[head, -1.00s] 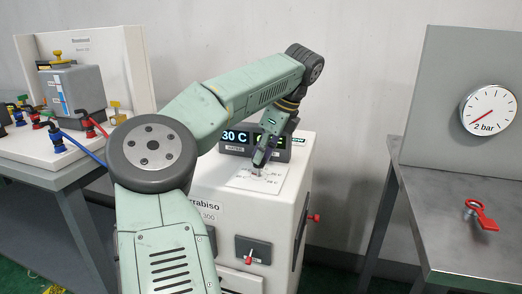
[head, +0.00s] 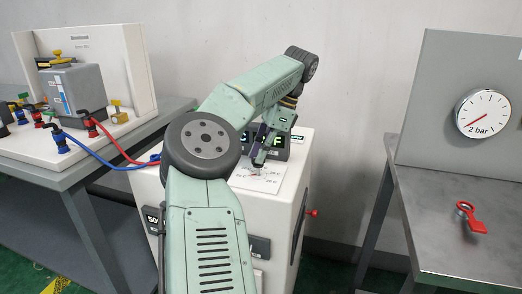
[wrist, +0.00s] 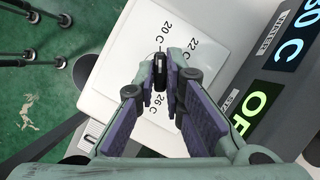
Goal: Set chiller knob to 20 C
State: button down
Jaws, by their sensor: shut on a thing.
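The white chiller (head: 284,205) stands in the middle of the head view, with a dial plate (head: 270,183) on its top. My gripper (head: 257,165) reaches down onto this plate. In the wrist view my gripper (wrist: 161,82) is shut on the small dark chiller knob (wrist: 159,60), which the fingers largely hide. Labels 20 C, 22 C, 26 C and another partly hidden one surround the knob on the plate. I cannot tell exactly where its pointer stands. The chiller display (wrist: 285,55) reads 30 C for water and, partly cut off, OF.
On the left bench (head: 60,178) are a grey device (head: 78,88) and red and blue hoses (head: 110,165). On the right table (head: 440,190) are a 2 bar gauge (head: 487,113) and a red-handled part (head: 470,217). A red tap (head: 312,212) sticks out of the chiller's right side.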

dwell(0.4)
jog(key=c, duration=1.7)
grip_release()
jog(key=shift+f, duration=0.1)
